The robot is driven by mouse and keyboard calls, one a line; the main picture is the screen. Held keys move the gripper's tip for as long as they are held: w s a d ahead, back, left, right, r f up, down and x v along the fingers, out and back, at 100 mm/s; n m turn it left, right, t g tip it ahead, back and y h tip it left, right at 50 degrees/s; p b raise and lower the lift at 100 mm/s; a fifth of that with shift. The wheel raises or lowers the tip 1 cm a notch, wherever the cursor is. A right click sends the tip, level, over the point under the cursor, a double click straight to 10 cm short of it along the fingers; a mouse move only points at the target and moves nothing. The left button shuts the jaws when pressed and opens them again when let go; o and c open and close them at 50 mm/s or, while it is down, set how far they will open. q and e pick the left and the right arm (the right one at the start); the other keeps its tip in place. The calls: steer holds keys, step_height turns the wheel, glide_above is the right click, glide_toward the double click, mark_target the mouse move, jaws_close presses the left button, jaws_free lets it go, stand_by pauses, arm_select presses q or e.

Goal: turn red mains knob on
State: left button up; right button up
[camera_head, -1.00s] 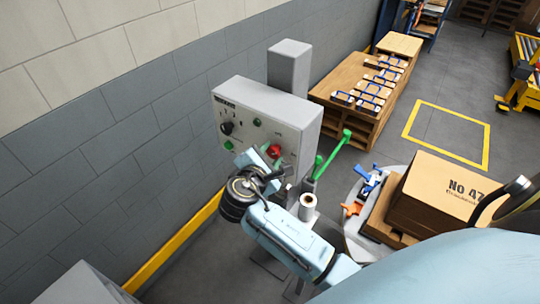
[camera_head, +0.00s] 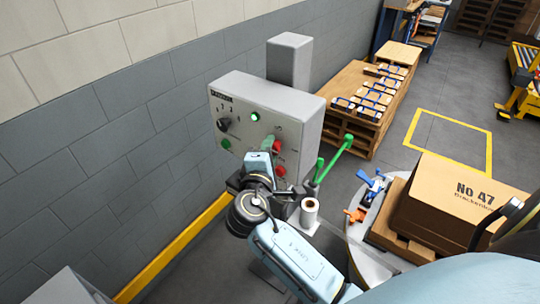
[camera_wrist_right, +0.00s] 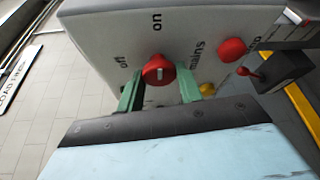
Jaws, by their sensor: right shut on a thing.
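The red mains knob (camera_wrist_right: 158,70) sits on the grey control panel (camera_wrist_right: 95,20), between the green fingers of my right gripper (camera_wrist_right: 160,82) in the right wrist view. My right gripper is shut on the knob. The knob's white mark lines up roughly with the "on" label; the "off" label is to the left. In the head view my right gripper (camera_head: 272,151) reaches the panel's lower right and partly covers the knob (camera_head: 268,142). A green lamp (camera_head: 254,116) on the panel is lit brightly. My left gripper is not in view.
A red button (camera_wrist_right: 232,50) and a yellow part (camera_wrist_right: 207,89) are close to the right finger. A carton (camera_head: 450,200) is at the right. The grey wall (camera_head: 90,150) is at the left.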

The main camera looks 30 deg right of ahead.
stand_by(0.4)
steer(key=o, duration=1)
steer(key=b+v, duration=0.2)
steer(key=v, duration=1.1)
steer(key=shift+s+a, duration=0.1)
steer(key=shift+a, duration=0.1)
